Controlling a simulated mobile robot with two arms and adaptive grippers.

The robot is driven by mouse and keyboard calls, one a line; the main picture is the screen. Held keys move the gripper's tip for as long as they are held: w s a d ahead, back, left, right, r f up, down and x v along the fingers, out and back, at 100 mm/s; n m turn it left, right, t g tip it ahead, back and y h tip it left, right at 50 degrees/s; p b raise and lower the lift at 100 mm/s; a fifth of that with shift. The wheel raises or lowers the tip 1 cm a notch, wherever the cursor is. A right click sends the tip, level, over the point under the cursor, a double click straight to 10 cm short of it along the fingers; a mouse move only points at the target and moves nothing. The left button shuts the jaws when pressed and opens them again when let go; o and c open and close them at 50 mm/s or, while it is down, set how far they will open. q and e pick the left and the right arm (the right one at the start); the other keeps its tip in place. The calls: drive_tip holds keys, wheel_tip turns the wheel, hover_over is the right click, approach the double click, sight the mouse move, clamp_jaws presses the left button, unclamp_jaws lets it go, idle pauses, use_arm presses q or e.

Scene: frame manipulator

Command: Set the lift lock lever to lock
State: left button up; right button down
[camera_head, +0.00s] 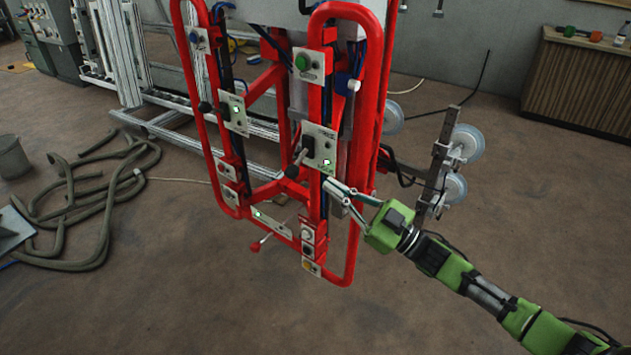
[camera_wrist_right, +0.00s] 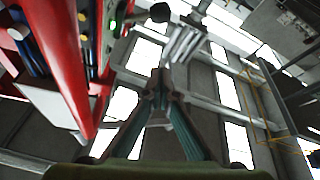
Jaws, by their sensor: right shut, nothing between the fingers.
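A red tubular frame manipulator (camera_head: 355,255) stands in the middle of the head view and carries several small lever panels. A black-knobbed lever (camera_head: 293,170) sits on the right upright's panel (camera_head: 320,147). A second black-knobbed lever (camera_head: 207,107) is on the left panel (camera_head: 235,113). A red-knobbed lever (camera_head: 256,246) sticks out low in front. I cannot read which is the lift lock lever. My right gripper (camera_head: 328,184) is shut and empty, just below and right of the right panel. In the wrist view, its fingertips (camera_wrist_right: 160,82) meet below a black knob (camera_wrist_right: 160,12). My left gripper is not in view.
Suction cups (camera_head: 465,143) on a metal bar hang right of the frame. A wooden cabinet (camera_head: 575,85) stands at the back right. A coiled hose (camera_head: 105,185) lies on the floor at left. The floor in front of the frame is clear.

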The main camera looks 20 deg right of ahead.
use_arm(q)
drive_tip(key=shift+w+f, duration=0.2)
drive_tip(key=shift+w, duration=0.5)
use_arm(e)
drive_tip(key=shift+s+d+f, duration=0.1)
drive_tip(key=shift+s+d, duration=0.55)
drive_tip(key=shift+s, duration=0.3)
